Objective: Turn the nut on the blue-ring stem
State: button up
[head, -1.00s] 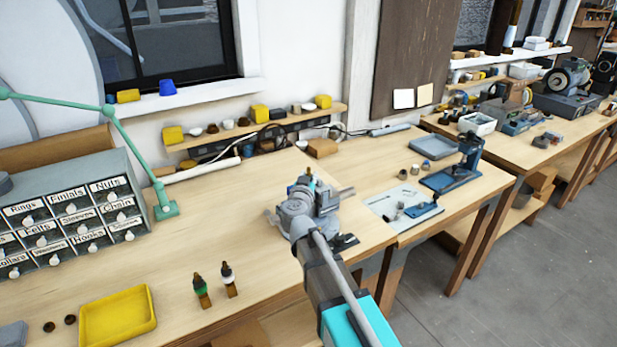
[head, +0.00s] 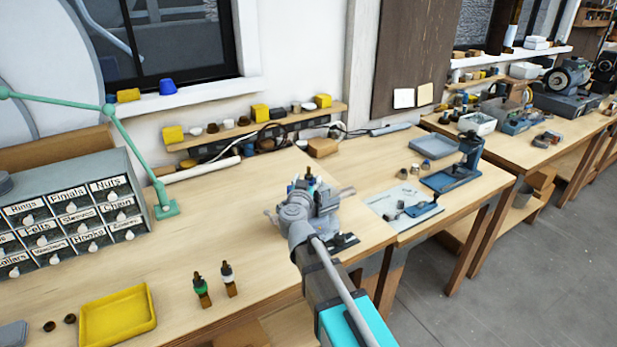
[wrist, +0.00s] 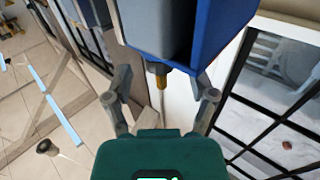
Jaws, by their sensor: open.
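The fingers appear apart from the brass piece. In the head view my gripper is at the grey vise (head: 322,205), and its fingers are hard to separate from it. A small dark and blue upright part (head: 309,174) shows above the vise.
A labelled drawer cabinet (head: 70,215) and green lamp arm stand left. A pale mat (head: 385,203) and blue stand (head: 452,178) lie right.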

jog(key=s+a, duration=0.1)
jog(key=s, duration=0.8)
jog(key=shift+s, duration=0.4)
